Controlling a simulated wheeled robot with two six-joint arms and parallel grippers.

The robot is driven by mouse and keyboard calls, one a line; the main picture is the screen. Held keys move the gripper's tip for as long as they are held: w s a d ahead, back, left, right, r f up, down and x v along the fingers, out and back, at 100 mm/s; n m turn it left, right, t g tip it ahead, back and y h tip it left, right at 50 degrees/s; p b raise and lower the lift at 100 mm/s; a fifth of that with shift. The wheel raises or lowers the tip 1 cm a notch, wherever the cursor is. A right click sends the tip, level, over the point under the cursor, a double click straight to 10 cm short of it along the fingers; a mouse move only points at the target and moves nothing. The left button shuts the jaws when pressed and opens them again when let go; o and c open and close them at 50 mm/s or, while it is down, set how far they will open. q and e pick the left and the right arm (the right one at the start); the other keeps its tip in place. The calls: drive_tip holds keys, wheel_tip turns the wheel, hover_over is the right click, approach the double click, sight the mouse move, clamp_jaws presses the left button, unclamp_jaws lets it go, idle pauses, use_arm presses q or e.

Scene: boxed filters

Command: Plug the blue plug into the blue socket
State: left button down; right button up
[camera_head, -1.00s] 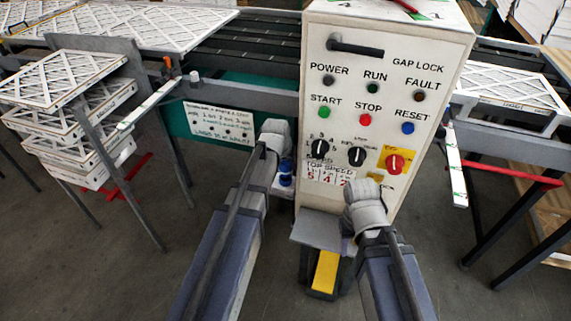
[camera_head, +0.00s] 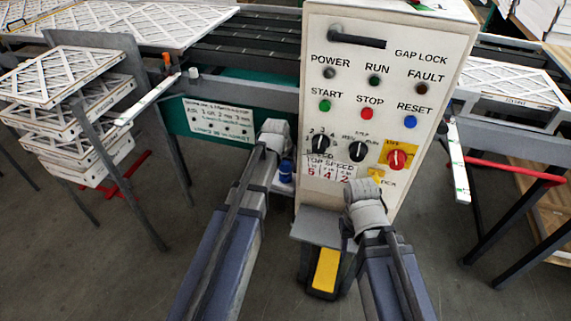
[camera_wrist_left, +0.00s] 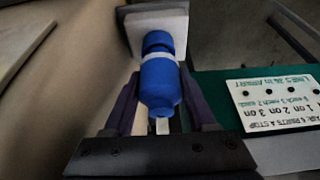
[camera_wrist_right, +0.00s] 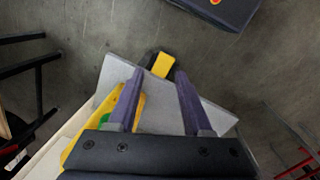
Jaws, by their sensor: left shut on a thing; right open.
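The blue plug (camera_wrist_left: 161,88) is in the left wrist view, a thick blue cylinder with a pale ring at its far end. My left gripper (camera_wrist_left: 160,78) is shut on it. The blue socket (camera_wrist_left: 157,41) is straight ahead of the plug, on a pale plate (camera_wrist_left: 158,18). The two are in line and very close; I cannot tell how far the plug is seated. In the head view, blue parts (camera_head: 286,172) show beside the cabinet's lower left edge, partly hidden by my left arm. My right gripper (camera_wrist_right: 158,85) is open and empty over a grey shelf.
The white control cabinet (camera_head: 385,75) stands in the middle, with buttons and knobs. The grey shelf (camera_head: 316,230) juts from its front, above a yellow-topped pedal (camera_head: 325,270) on the floor. Stacked filters (camera_head: 70,85) stand at left, a red bar (camera_head: 515,171) at right.

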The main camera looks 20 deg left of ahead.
sight(284, 164)
use_arm(q)
drive_tip(key=shift+f+b, duration=0.95)
drive_tip(key=shift+f, duration=0.1)
drive_tip(key=shift+c, duration=0.6)
unclamp_jaws()
drive_tip(key=shift+r, duration=0.1)
drive_tip(key=shift+r, duration=0.1)
drive_tip(key=p+v, duration=0.7)
drive_tip(key=shift+s+r, duration=0.2)
drive_tip(key=shift+r, duration=0.15)
drive_tip(key=shift+f, duration=0.1)
